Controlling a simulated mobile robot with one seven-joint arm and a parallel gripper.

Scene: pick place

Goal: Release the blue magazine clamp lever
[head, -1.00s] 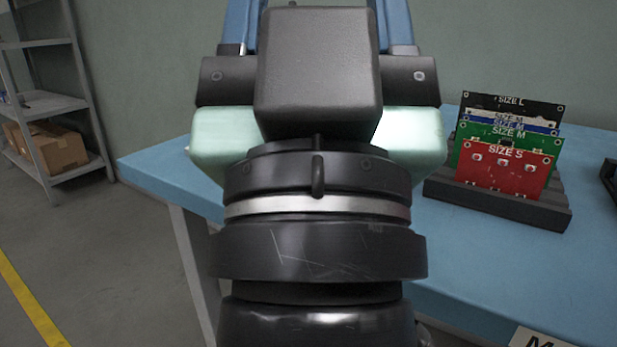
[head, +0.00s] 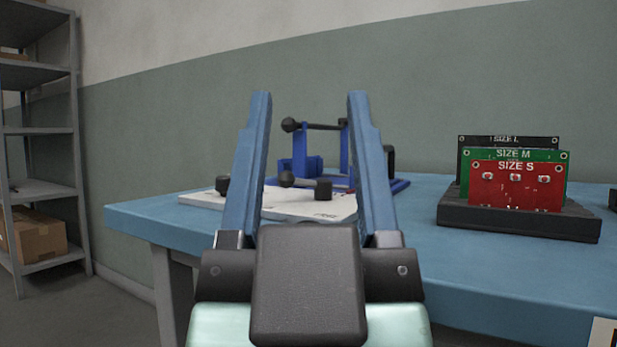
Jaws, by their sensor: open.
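A blue fixture (head: 300,150) stands on the blue table, seen between my fingers. A dark lever with a round black knob (head: 288,125) runs nearly level across its top. A second dark rod with a round knob (head: 287,179) lies lower, in front of the fixture, with a black block at its right end. I cannot tell from this view which of them is the magazine clamp lever. My gripper (head: 309,97) is open and empty, its two blue fingers pointing up in the picture, on the near side of the fixture. The right finger hides part of the fixture.
A white board (head: 320,208) lies in front of the fixture with a black knob (head: 222,185) at its left. A dark rack (head: 520,218) holds SIZE S, M and L boards at the right. A grey shelf (head: 45,190) stands at the left.

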